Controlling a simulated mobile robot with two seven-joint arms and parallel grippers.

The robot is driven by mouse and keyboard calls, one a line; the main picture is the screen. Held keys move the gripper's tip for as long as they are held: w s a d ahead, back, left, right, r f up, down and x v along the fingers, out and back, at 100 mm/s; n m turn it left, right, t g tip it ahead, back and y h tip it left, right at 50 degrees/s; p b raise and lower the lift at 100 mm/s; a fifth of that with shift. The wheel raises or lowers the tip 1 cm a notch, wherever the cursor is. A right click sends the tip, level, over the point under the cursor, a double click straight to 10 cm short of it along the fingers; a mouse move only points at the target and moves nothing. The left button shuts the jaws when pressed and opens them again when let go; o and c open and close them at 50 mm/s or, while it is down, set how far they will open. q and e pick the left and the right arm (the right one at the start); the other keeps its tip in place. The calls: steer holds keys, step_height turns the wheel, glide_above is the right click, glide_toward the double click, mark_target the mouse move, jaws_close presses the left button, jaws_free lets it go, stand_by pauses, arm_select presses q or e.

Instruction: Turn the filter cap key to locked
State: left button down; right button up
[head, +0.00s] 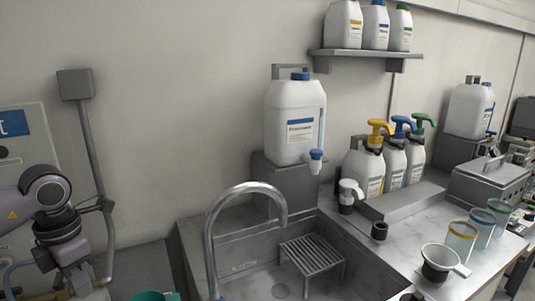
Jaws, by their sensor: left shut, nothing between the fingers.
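My left gripper (78,270) is at the lower left, below the dark wrist joint of my left arm, in front of the wall and a grey pipe. It is shut and small in view, with nothing seen held in it. My right gripper is not in view. I cannot make out a filter cap or its key in this view. Some machine parts show at the bottom left corner, partly hidden by my arm and cut off by the frame edge.
A sink (262,275) with a curved faucet (247,188) is at the centre bottom. A large white jug (294,120) stands behind it. Pump bottles (395,160), cups (461,240) and a white funnel (447,256) crowd the right counter. A grey box (75,84) tops the pipe (91,150).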

arm_select(q)
steer(key=s+d+m+t+b, duration=0.1)
steer(key=s+d+m+b, duration=0.2)
steer(key=m, duration=1.5)
step_height(320, 180, down, 6)
steer(key=a+b, duration=0.1)
steer(key=b, duration=0.4)
steer(key=shift+s+a+y, duration=0.2)
steer(key=shift+a+y, duration=0.05)
steer(key=shift+y, duration=0.15)
steer(key=shift+w+a, duration=0.1)
steer(key=shift+a, duration=0.5)
stand_by(0.3)
